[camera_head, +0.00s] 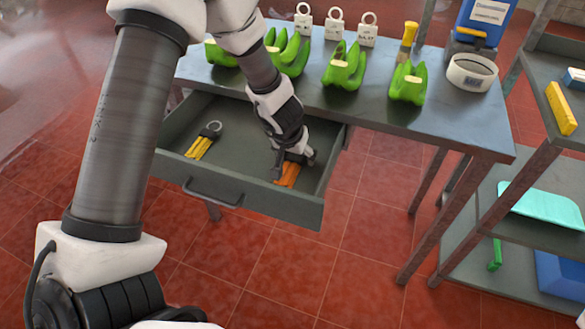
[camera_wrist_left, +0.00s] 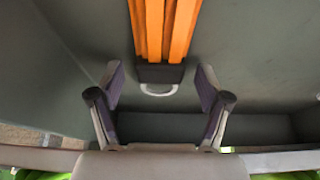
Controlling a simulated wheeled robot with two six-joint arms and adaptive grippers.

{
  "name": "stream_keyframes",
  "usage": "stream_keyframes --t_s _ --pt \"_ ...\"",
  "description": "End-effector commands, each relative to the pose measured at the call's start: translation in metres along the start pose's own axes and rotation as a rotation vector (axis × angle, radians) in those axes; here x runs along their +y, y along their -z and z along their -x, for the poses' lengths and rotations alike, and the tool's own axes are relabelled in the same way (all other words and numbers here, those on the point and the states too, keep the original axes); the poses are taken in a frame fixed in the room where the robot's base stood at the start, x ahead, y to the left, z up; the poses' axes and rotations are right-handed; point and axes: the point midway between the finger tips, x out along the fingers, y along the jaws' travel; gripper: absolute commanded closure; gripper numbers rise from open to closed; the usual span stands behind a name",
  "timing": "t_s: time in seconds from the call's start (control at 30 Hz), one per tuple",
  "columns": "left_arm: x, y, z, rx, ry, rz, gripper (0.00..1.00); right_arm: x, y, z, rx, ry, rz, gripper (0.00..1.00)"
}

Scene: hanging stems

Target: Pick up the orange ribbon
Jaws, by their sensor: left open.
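The orange ribbon (camera_head: 288,176) lies inside the open drawer, near its right end. In the left wrist view the orange ribbon (camera_wrist_left: 165,30) shows as several long strips joined to a dark clip with a pale ring. My left gripper (camera_head: 292,158) reaches down into the drawer over the ribbon and partly hides it. In the left wrist view my left gripper (camera_wrist_left: 160,82) has its fingers apart, one on each side of the clip and ring, with nothing held. I cannot tell how far above the drawer floor the fingertips are. My right gripper is out of view.
The grey drawer (camera_head: 228,197) is pulled out under the table (camera_head: 450,125), its walls close around my gripper. A yellow ribbon (camera_head: 201,146) lies at its left. Green banana-like bunches (camera_head: 343,68), white tags and a tape roll (camera_head: 472,73) are on the table. A shelf stands right.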

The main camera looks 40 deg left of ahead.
Motion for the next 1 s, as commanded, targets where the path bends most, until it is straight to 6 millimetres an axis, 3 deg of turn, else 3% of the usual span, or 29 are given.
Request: stream_keyframes --t_s 0.07,0.2,0.57,0.67,1.0 --pt "0.000 0.001 0.001 0.000 0.000 0.000 0.23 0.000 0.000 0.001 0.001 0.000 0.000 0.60" --pt "0.000 0.000 0.001 0.000 0.000 0.000 0.72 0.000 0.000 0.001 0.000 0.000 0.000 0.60" --pt "0.000 0.001 0.004 -0.001 0.000 0.000 0.73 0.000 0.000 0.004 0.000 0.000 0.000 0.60" --pt "0.000 0.006 0.016 -0.001 0.000 0.000 0.73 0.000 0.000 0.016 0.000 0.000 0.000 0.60" --pt "0.000 0.036 0.088 0.000 0.000 0.001 0.73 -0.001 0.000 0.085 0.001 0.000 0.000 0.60"
